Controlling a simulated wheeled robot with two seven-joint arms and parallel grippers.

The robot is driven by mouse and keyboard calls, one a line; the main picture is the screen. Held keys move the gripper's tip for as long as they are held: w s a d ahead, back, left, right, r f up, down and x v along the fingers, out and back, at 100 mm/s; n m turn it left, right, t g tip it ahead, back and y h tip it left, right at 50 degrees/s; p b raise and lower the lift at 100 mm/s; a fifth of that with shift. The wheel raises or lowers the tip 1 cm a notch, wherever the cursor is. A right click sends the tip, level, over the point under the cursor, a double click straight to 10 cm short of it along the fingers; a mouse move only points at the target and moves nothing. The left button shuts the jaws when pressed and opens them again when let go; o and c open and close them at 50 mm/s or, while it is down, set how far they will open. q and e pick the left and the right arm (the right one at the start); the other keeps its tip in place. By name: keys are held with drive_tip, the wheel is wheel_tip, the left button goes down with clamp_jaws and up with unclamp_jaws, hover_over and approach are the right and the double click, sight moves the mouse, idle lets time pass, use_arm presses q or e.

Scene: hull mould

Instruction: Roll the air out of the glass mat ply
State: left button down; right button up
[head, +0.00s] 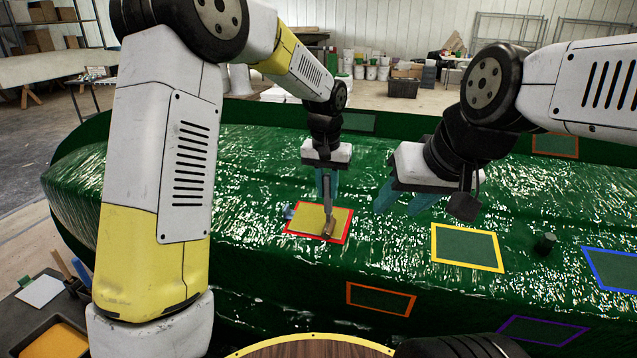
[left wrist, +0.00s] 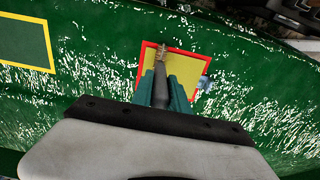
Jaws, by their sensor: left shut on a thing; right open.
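The yellowish glass mat ply (head: 305,220) lies inside a red outlined frame on the green hull mould (head: 240,160). It also shows in the left wrist view (left wrist: 191,76). My left gripper (head: 326,190) is above the ply, pointing down, shut on the grey handle of a roller (head: 329,226). The roller's ribbed brass-coloured head (left wrist: 161,52) is over the ply near the red border; whether it presses on the ply I cannot tell. My right gripper (head: 403,200) is open and empty above the mould, to the right of the ply.
A small light blue thing (head: 288,212) sits at the ply's left corner. Empty yellow (head: 467,248), orange (head: 381,299), blue (head: 612,268) and purple (head: 543,330) outlines mark the mould. A tray of orange liquid (head: 55,342) is at lower left.

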use_arm(q)
drive_tip(key=a, duration=0.1)
drive_tip(key=w+a, duration=0.1)
drive_tip(key=a, duration=0.2)
drive_tip(key=shift+w+a, duration=0.25)
drive_tip(key=shift+r, duration=0.1)
idle(0.3)
wheel_tip(320, 180, up, 7)
drive_tip(key=s, duration=0.1)
drive_tip(key=shift+a, duration=0.15)
idle(0.4)
drive_tip(key=shift+s, duration=0.1)
idle(0.4)
